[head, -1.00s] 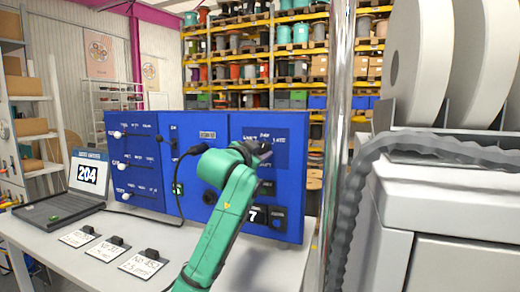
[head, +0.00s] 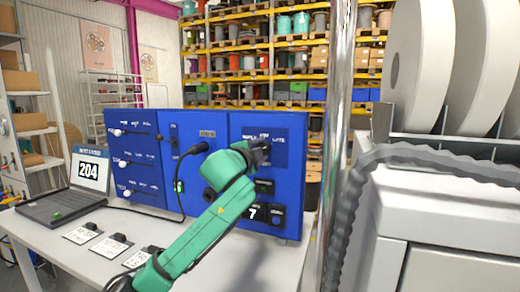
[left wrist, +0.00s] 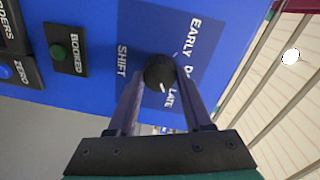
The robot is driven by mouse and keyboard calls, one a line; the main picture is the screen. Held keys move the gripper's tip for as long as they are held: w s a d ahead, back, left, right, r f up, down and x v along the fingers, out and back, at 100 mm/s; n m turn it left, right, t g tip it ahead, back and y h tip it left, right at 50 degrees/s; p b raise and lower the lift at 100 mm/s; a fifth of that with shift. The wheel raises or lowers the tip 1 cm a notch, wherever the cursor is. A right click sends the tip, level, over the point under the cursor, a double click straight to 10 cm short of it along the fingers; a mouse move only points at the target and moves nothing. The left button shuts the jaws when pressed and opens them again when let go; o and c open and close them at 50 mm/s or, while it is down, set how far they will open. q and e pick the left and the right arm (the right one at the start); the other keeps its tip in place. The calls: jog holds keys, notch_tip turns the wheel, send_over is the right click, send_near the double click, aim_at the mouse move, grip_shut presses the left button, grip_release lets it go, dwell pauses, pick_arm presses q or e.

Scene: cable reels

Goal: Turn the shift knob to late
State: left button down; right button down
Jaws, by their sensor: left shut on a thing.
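The shift knob (left wrist: 160,73) is round and black, on a dark blue field (left wrist: 145,22) labelled SHIFT, with EARLY, a partly covered middle label and LATE around it. A white mark on the knob's lower edge points roughly toward LATE in the left wrist view. My left gripper (left wrist: 161,82) is shut on the knob, one finger on each side. In the head view my left gripper (head: 262,148) covers the knob, at the right part of the blue panel (head: 205,128). My right gripper is in neither view.
A green BOOKED button (left wrist: 58,52) and a blue ZERO button (left wrist: 6,71) sit beside the shift field. A black cable (head: 184,165) hangs from the panel. A laptop (head: 85,180) and label cards (head: 82,233) lie on the white table (head: 50,240). A metal post (head: 338,150) stands right.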

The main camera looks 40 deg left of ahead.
pick_arm(q)
jog(key=shift+f, duration=0.1)
dwell(0.3)
jog(key=shift+c, duration=1.6)
grip_release()
jog(key=shift+s+d, duration=0.1)
jog(key=shift+s, duration=0.05)
jog(key=b+v, duration=0.7)
jog(key=v, duration=0.7)
jog(key=shift+s+d, duration=0.1)
jog(key=shift+s, duration=0.05)
